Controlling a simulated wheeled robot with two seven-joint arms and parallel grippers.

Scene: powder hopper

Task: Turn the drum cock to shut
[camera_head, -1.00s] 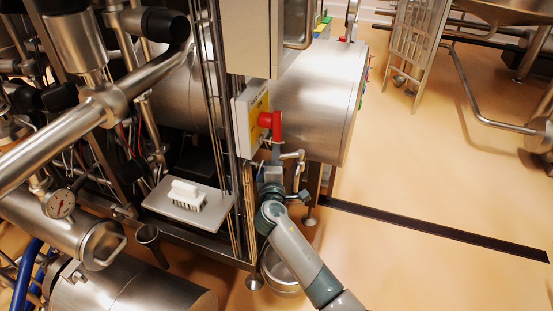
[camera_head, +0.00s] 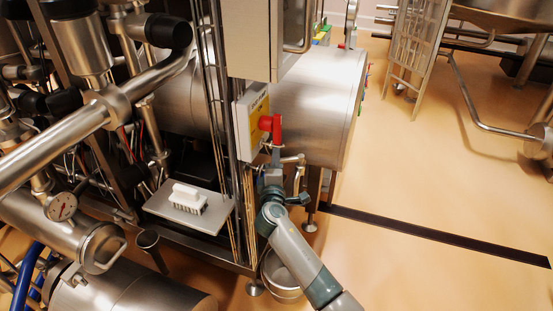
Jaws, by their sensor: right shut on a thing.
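The steel drum (camera_head: 318,105) lies on its side behind the grey control box. A small steel pipe fitting, which looks like the drum cock (camera_head: 294,159), shows low at its front left. My right gripper (camera_head: 275,162) is up against the cock, just below an upright red part (camera_head: 277,131). It is shut on what appears to be the cock's handle, but wrist and fingers hide most of the grip. I cannot tell whether the red part belongs to the handle. My left gripper is not in view.
A yellow-faced box with a red knob (camera_head: 265,123) stands close above the gripper. A white brush (camera_head: 187,197) rests on a steel shelf (camera_head: 160,207) to the left. A steel bucket (camera_head: 283,283) stands below my right arm.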

